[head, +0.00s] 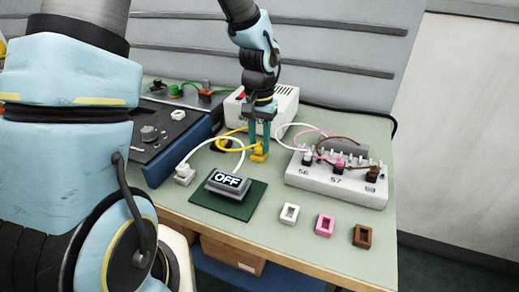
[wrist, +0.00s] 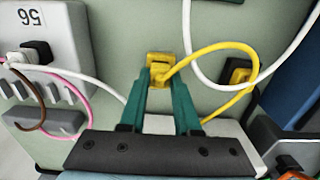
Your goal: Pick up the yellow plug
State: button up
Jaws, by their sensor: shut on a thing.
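My gripper (head: 261,137) points down at the table with its two teal fingers shut on the yellow plug (head: 259,148). In the wrist view the yellow plug (wrist: 162,76) sits between the fingertips, and its yellow cable (wrist: 215,48) curves off to the right. A yellow block (wrist: 158,58) shows just beyond the fingertips, at the plug. I cannot tell whether the plug is seated in it or clear of it.
A grey strip (head: 325,184) with white, pink and brown plugs stands to the right. Hollow white (head: 289,213), pink (head: 325,225) and brown (head: 362,236) blocks line the front. A display reading OFF (head: 227,184) sits on a green mat (head: 232,208). A white cable loops close by.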

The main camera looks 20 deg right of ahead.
aim_at(259, 145)
grip_shut()
jog(key=shift+r, duration=0.1)
notch_tip(259, 145, up, 10)
jog(key=shift+b, duration=0.45)
